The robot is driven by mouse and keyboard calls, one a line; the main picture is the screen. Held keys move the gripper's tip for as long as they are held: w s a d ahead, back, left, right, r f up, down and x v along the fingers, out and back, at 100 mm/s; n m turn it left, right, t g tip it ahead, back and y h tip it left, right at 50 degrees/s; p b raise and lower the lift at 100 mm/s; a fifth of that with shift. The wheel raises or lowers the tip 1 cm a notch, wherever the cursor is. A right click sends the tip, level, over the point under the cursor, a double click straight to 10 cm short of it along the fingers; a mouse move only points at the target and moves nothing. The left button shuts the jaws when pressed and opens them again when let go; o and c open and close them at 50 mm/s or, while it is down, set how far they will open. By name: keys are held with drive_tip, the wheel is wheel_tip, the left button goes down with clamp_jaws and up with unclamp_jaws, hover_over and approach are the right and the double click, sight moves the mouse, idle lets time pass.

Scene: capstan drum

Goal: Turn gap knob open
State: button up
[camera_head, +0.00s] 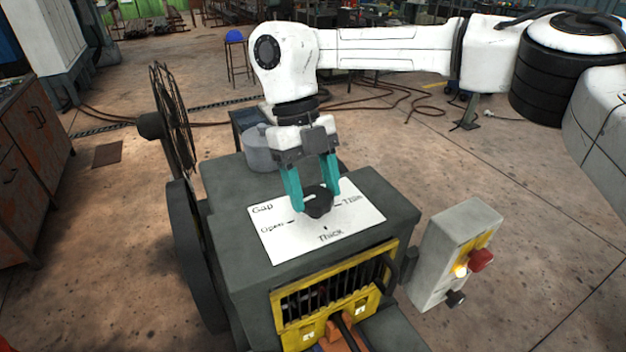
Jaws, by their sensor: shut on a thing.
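The gap knob (318,205) is a dark round knob on a white label plate (278,249) on top of the grey machine. The plate reads "Gap", with "Open" at left, "Thick" at the front and "Thin" at right. My gripper (314,194) comes down from above, its two teal fingers on either side of the knob, shut on it. The fingers partly cover the knob, and I cannot tell which mark it points to.
A grey control box (449,262) with a red button and a black knob stands right of the machine (395,205). A spoked wheel (174,120) rises at its left. A yellow-framed grille (335,292) is at the front. A grey pot (260,150) sits behind my gripper.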

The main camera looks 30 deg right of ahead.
drive_tip(key=shift+m, duration=0.5)
drive_tip(key=o, duration=1.1)
drive_tip(key=shift+c, duration=0.2)
drive_tip(key=b+v, duration=0.1)
drive_tip(key=v, duration=0.9)
drive_tip(key=shift+w+d+r, duration=0.2)
drive_tip(key=shift+r, duration=0.15)
